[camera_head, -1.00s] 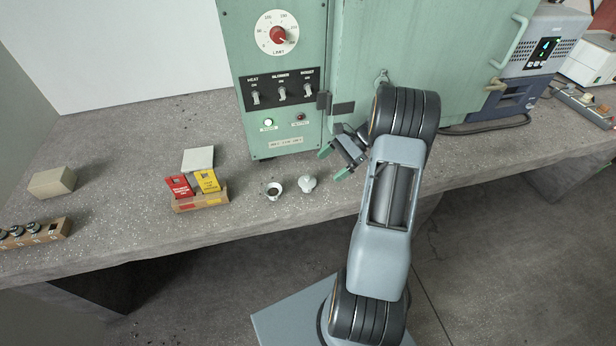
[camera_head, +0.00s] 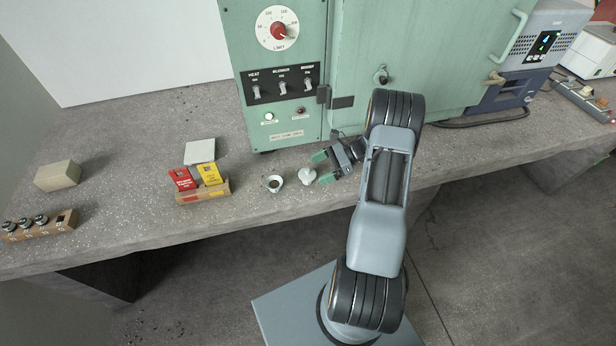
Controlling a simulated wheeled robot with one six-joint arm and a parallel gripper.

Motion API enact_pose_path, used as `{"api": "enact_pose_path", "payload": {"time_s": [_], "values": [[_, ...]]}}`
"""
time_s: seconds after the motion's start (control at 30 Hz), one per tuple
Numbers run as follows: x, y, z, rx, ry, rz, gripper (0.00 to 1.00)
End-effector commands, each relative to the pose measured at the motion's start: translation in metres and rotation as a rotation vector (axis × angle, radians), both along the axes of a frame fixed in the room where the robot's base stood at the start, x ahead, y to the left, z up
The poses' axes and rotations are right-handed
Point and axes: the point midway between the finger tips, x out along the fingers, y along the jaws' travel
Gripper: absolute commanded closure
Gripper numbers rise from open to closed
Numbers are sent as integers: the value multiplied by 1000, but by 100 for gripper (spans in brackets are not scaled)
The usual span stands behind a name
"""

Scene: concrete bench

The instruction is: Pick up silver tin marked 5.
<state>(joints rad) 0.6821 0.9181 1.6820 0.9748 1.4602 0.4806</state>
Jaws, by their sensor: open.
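Several small silver tins with dark tops (camera_head: 24,223) stand in a wooden rack at the far left of the bench. The marks are too small to read, so I cannot tell which one is marked 5. My gripper (camera_head: 321,167) is open and empty over the bench in front of the green cabinet, far to the right of the rack. Its green-tipped fingers point left, beside a small white lidded pot (camera_head: 307,176).
The wooden rack (camera_head: 68,227) has a dark opening at its right end. A beige block (camera_head: 57,176) sits behind it. A cardboard box (camera_head: 205,194) holds red and yellow packets. The green cabinet (camera_head: 283,130) blocks the back.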

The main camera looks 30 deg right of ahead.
Motion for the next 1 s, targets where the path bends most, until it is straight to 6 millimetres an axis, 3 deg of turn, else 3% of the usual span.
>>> {"api": "enact_pose_path", "payload": {"time_s": [0.17, 0.5, 0.73, 1.0], "values": [[1, 8, -3, 0, 0, 1, 11], [9, 45, -20, 0, -1, 1, 11], [10, 47, -22, -1, -1, 0, 11], [10, 47, -21, -1, -1, 0, 36]]}}
